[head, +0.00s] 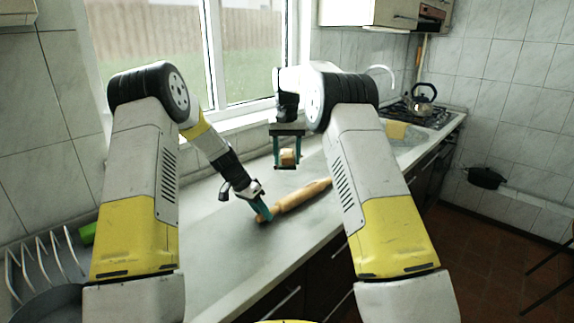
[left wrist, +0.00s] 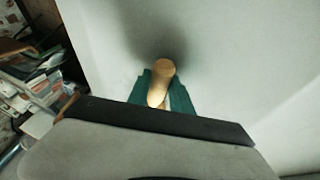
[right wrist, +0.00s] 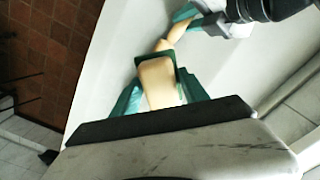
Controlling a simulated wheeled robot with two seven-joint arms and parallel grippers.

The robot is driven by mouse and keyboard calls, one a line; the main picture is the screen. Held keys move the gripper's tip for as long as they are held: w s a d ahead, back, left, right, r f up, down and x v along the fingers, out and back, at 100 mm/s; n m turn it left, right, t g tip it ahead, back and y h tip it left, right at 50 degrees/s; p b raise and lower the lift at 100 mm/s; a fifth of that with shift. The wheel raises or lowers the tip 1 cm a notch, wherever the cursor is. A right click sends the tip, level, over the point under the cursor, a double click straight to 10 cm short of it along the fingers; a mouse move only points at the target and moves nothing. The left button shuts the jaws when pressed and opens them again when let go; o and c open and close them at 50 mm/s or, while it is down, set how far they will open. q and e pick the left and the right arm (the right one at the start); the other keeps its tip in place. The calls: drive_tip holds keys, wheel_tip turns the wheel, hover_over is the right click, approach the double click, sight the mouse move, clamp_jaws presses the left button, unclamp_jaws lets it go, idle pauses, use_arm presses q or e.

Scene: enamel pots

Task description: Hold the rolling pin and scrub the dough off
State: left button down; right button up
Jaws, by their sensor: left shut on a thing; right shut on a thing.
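The wooden rolling pin (head: 300,197) lies slantwise over the grey counter; its near end also shows in the left wrist view (left wrist: 164,72). My left gripper (head: 263,208) is shut on the pin's near-left handle. My right gripper (head: 288,160) is shut on a tan scrubbing block (head: 287,157), held above and behind the pin, apart from it in the head view. In the right wrist view the block (right wrist: 158,82) has a dark green edge and hides part of the pin (right wrist: 180,32). I cannot clearly make out dough on the pin.
A dish rack (head: 45,262) and a green item (head: 87,233) stand at the left. A yellowish item (head: 396,130) is by the sink, and a kettle (head: 424,94) is on the stove at the far right. The counter around the pin is clear. A window is behind.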

drive_tip(key=d, duration=1)
idle(0.6)
hover_over(309, 186)
drive_tip(key=s+a, duration=0.2)
drive_tip(key=a, duration=0.1)
drive_tip(key=shift+s+d, duration=0.15)
drive_tip(key=shift+d, duration=0.1)
drive_tip(key=shift+f, duration=0.1)
drive_tip(key=shift+f, duration=4.85)
drive_tip(key=shift+f, duration=1.5)
drive_tip(key=shift+w+d, duration=1.15)
drive_tip(key=shift+d, duration=0.15)
